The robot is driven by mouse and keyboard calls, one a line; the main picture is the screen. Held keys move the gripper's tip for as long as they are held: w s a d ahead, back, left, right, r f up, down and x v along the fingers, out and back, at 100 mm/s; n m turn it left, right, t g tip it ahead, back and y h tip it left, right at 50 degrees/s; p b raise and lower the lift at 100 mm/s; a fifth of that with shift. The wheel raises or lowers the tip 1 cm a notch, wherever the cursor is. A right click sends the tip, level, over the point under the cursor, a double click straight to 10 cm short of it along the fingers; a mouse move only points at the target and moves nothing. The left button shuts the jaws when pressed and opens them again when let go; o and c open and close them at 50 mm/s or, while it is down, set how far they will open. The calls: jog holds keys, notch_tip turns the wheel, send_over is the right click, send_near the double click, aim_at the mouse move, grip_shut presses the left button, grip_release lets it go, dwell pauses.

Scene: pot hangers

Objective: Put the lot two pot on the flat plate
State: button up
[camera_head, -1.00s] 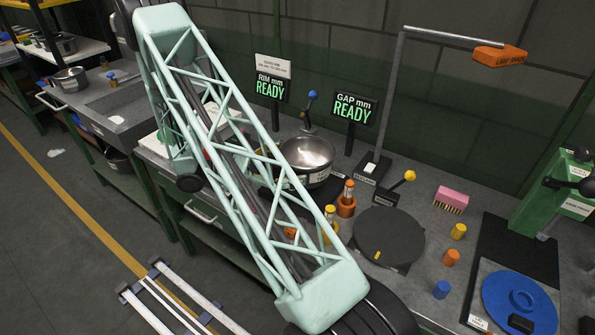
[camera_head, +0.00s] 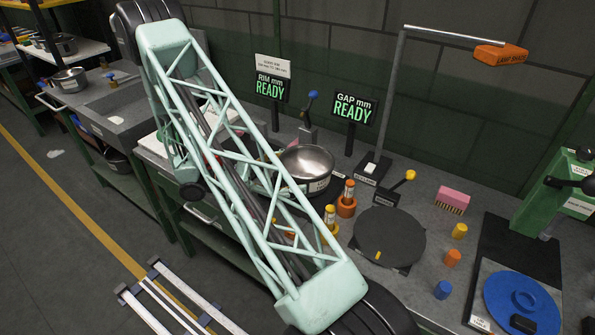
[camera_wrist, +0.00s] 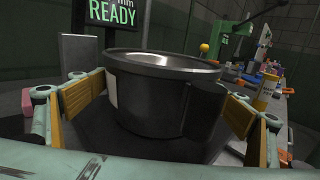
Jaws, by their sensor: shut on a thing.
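A steel pot (camera_head: 308,163) with a white label is on the bench behind my arm's lattice; the label is too small to read. In the wrist view the pot (camera_wrist: 160,100) fills the middle. My gripper (camera_wrist: 163,108) is shut on the pot, with tan finger pads at its left and right sides. In the head view the gripper is hidden behind my arm. A dark flat surface lies under the pot; I cannot tell whether they touch. A dark round plate (camera_head: 388,237) lies empty to the pot's right; I cannot tell if it is the flat plate.
Signs reading RIM mm READY (camera_head: 270,88) and GAP mm READY (camera_head: 353,108) stand behind the pot.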

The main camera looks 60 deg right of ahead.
jog(key=o, duration=1.1)
jog(key=shift+c, duration=0.2)
jog(key=shift+r, duration=0.15)
jog(key=shift+p+v, duration=0.75)
jog(key=shift+v, duration=5.25)
jog(key=shift+a+r+y, duration=0.2)
jog(key=shift+r+y, duration=0.1)
jog(key=shift+r, duration=0.4)
jog(key=s+a+r+m+t+y, duration=0.2)
jog(key=a+r, duration=0.3)
jog(key=r, duration=0.3)
jog(key=s+a+r+m+t+y, duration=0.1)
jog(key=s+a+r+m+y, duration=0.15)
jog(key=a+r, duration=0.35)
jog(key=s+a+r+m+t+y, duration=0.1)
jog(key=s+a+r+t, duration=0.3)
jog(key=a, duration=0.4)
jog(key=s+a+r+m+t+y, duration=0.2)
jog(key=s+a+r+t+y, duration=0.2)
jog(key=s+a+r, duration=0.3)
jog(key=s+a+r+m+t+y, duration=0.1)
jog(key=s+a+r+t, duration=0.4)
jog(key=a, duration=0.5)
jog(key=shift+s+a+r+t+y, duration=0.2)
jog(key=shift+s+r+t+y, duration=0.2)
jog(key=shift+s+r+y, duration=0.65)
